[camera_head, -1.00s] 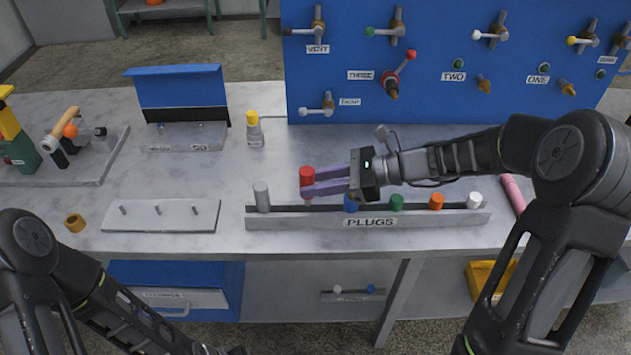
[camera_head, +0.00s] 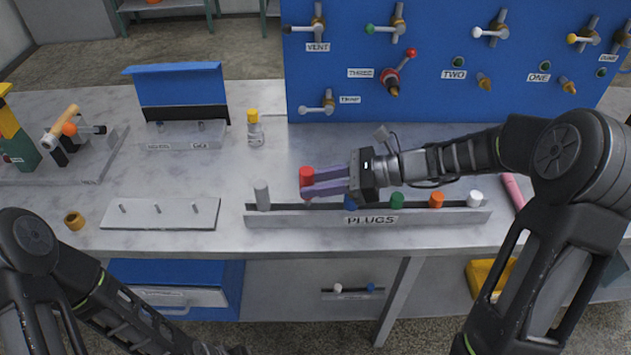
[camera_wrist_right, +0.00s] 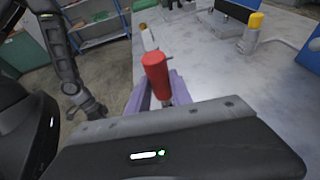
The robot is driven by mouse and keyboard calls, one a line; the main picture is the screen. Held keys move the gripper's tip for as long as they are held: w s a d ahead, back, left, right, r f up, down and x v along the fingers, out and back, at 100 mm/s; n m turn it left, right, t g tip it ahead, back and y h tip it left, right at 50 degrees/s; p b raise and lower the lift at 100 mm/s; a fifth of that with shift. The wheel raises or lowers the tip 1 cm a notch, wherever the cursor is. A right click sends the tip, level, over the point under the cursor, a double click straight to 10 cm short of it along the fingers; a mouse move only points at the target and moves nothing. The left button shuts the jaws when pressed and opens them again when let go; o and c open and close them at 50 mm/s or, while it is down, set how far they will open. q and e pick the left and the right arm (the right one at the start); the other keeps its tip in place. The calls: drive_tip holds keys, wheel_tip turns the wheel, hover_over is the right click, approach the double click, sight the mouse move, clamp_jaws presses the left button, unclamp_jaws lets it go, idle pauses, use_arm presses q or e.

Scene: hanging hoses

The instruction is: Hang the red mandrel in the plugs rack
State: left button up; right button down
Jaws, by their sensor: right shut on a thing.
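The red mandrel (camera_head: 306,177) is upright between the purple fingers of my right gripper (camera_head: 325,182), which is shut on it. It is over the plugs rack (camera_head: 300,221), in the stretch between the grey plug (camera_head: 262,196) and the blue plug (camera_head: 350,203). The fingers and rack wall hide its lower end, so I cannot tell if it touches the rack. In the right wrist view the red top (camera_wrist_right: 156,72) stands above the fingers. My left gripper (camera_wrist_right: 92,109) is small in the right wrist view; its jaw state is unclear.
Green (camera_head: 397,201), orange (camera_head: 436,201) and white (camera_head: 474,200) plugs stand further right in the rack. A plate with pegs (camera_head: 160,215) lies to the left. A yellow-capped bottle (camera_head: 254,130) stands behind. The bench between the bottle and rack is clear.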

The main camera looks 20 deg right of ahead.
drive_tip(key=shift+f+b, duration=0.9)
drive_tip(key=shift+f, duration=0.55)
drive_tip(key=shift+r, duration=0.25)
drive_tip(key=shift+r+p, duration=1.25)
drive_tip(key=shift+p, duration=0.05)
drive_tip(key=shift+p, duration=0.3)
idle(0.6)
drive_tip(key=shift+f+b, duration=1.05)
drive_tip(key=shift+f, duration=0.45)
drive_tip(key=c, duration=1.1)
unclamp_jaws()
drive_tip(key=shift+o, duration=0.2)
drive_tip(key=shift+d, duration=0.1)
